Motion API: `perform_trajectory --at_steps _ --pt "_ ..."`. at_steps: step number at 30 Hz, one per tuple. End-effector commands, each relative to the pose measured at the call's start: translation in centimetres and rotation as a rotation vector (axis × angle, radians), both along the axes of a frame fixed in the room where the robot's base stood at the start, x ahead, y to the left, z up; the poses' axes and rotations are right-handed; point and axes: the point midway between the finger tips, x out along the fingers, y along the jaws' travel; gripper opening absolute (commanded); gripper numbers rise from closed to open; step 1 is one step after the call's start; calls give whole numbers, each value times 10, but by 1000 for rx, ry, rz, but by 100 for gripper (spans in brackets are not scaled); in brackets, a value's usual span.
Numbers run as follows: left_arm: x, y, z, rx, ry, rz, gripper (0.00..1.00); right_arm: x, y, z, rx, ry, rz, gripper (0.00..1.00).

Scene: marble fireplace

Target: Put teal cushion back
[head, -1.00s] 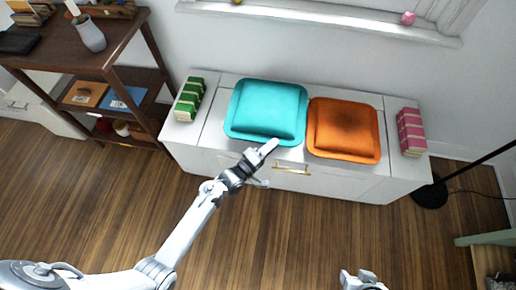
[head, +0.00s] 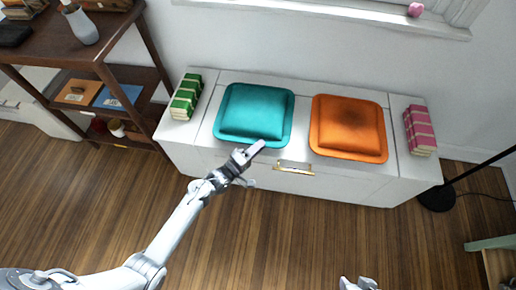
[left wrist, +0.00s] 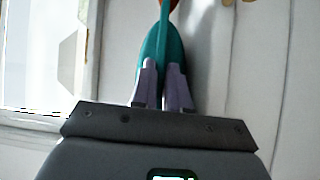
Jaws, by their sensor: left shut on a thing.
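The square teal cushion (head: 255,113) is at the left part of the white cabinet's top, flat side up. I cannot tell whether it rests fully on the top. My left gripper (head: 257,147) is shut on its front edge. In the left wrist view the two fingers (left wrist: 163,85) pinch the teal cushion (left wrist: 174,50), seen edge-on. The orange cushion (head: 347,128) lies to the right, with a narrow gap between the two. My right gripper (head: 358,284) shows only partly at the bottom edge, and its jaws cannot be made out.
The white cabinet (head: 345,180) has green books (head: 186,96) at its left end and pink books (head: 420,130) at its right end. A dark shelf unit (head: 110,75) stands close on the left. A black lamp base (head: 436,196) is on the right. The floor in front is clear.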

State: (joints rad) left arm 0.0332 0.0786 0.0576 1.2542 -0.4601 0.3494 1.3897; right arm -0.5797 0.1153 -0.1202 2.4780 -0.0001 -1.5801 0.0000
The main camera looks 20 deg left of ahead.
Motion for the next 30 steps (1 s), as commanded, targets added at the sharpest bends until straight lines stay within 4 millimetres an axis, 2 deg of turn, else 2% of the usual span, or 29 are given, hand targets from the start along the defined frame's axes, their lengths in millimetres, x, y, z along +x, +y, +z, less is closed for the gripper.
perform_trajectory --at_steps 9,10,15,26,30 --pt "1 0 -1 1 -5 0 0 0 -2 -1 -8 -2 6 43" --pt "0 0 -3 1 -1 0 16 0 -2 0 -8 -2 6 43" --pt "0 0 -2 0 0 0 40 0 -2 0 -9 -2 6 43" --pt "0 0 2 0 0 0 40 0 -1 3 -5 -2 4 43" --pt "-13 5 2 1 3 0 40 0 -1 10 -2 -2 1 43"
